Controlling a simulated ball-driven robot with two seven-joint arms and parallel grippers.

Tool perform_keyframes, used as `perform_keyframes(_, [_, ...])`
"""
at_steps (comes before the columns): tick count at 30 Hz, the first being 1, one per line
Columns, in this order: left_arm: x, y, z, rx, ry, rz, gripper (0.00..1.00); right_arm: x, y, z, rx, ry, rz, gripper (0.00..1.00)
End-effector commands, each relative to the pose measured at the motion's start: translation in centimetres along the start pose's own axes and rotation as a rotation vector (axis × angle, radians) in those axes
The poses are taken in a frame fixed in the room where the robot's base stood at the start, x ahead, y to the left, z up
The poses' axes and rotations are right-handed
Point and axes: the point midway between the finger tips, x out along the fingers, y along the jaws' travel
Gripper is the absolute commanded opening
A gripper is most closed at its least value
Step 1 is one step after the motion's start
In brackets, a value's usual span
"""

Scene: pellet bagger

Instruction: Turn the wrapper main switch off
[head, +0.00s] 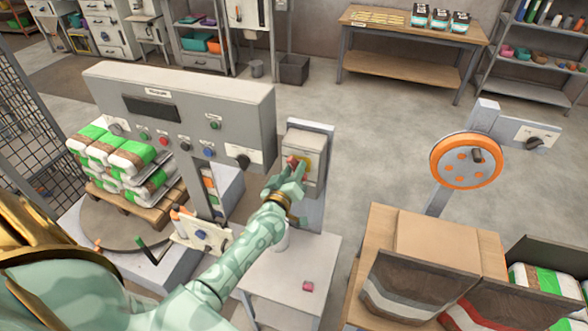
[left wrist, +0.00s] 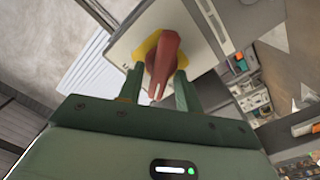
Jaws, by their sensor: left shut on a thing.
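The main switch is a red rotary handle (head: 292,160) on a yellow plate (head: 305,161), fixed to a grey box (head: 318,150) on a post right of the wrapper control panel (head: 180,110). My left gripper (head: 290,172) is at the box with its fingers on either side of the red handle. In the left wrist view the red handle (left wrist: 165,60) stands between the two green fingers (left wrist: 158,86), and the yellow plate (left wrist: 146,48) shows behind it. The gripper is shut on the handle. The fingers partly hide the handle in the head view. My right gripper is not in view.
The panel carries several buttons and a black knob (head: 243,159). Stacked green and white bags (head: 120,150) stand on a pallet at left. An orange wheel (head: 466,161) and a wooden table (head: 450,240) stand at right. A small pink block (head: 308,286) lies on the grey base below.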

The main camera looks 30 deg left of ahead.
Motion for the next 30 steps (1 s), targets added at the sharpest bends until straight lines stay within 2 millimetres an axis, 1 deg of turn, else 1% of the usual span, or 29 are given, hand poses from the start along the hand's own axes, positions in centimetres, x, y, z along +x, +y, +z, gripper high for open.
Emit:
perform_keyframes(9, [0.01, -0.29, 0.0, -0.297, 0.0, 0.0, 0.12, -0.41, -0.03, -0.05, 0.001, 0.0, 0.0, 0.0])
perform_keyframes(18, [0.01, -0.54, 0.15, -0.579, 0.0, -0.001, 0.12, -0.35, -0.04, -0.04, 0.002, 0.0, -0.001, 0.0])
perform_keyframes(24, [0.0, -0.64, 0.26, -0.739, 0.0, -0.001, 0.12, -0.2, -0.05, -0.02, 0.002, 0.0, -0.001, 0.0])
perform_keyframes(30, [-0.01, -0.72, 0.34, -0.859, 0.0, -0.001, 0.12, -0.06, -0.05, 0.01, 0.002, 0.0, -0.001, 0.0])
